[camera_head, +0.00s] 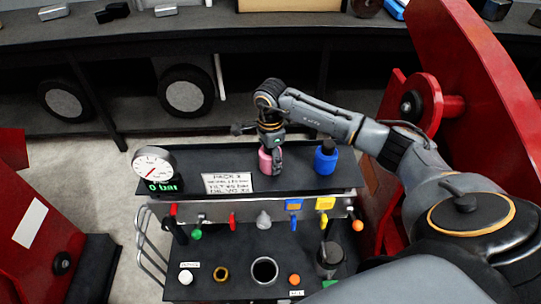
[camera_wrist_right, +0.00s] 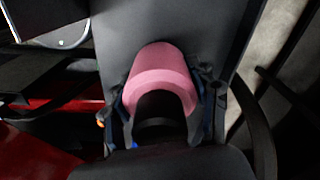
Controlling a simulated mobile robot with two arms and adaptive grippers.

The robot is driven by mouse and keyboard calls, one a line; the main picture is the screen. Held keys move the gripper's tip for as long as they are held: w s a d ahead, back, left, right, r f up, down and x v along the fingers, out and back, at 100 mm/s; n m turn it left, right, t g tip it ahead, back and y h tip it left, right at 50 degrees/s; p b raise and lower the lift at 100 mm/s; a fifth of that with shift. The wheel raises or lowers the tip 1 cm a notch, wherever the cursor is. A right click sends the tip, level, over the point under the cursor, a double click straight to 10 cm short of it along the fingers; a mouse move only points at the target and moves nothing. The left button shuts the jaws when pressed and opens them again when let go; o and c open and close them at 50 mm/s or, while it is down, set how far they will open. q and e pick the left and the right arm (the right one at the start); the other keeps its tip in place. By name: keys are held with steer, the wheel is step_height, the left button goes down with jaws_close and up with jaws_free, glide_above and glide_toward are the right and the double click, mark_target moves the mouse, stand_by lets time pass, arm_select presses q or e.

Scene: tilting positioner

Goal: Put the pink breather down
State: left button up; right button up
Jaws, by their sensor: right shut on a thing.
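The pink breather (camera_head: 265,160) is a pink cylinder with a dark end, at the black upper shelf (camera_head: 300,183) of the cart. My right gripper (camera_head: 270,158) reaches down from above and is shut on it. In the right wrist view the pink breather (camera_wrist_right: 162,75) sits between the two fingers of the right gripper (camera_wrist_right: 165,108). The breather looks upright; I cannot tell whether its base touches the shelf. My left gripper is not in view.
A blue breather (camera_head: 326,160) with a dark top stands right of the pink one. A label plate (camera_head: 228,183) and a gauge (camera_head: 154,168) reading 0 bar are to the left. Coloured valves and fittings line the panel (camera_head: 264,211) below. Red structures (camera_head: 480,90) flank the cart.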

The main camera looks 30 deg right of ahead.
steer(key=shift+f, duration=0.15)
steer(key=o, duration=1.3)
steer(key=shift+r, duration=0.55)
step_height(320, 180, up, 10)
steer(key=b, duration=0.3)
steer(key=shift+f, duration=0.1)
steer(key=shift+r, duration=0.75)
steer(key=shift+f, duration=0.1)
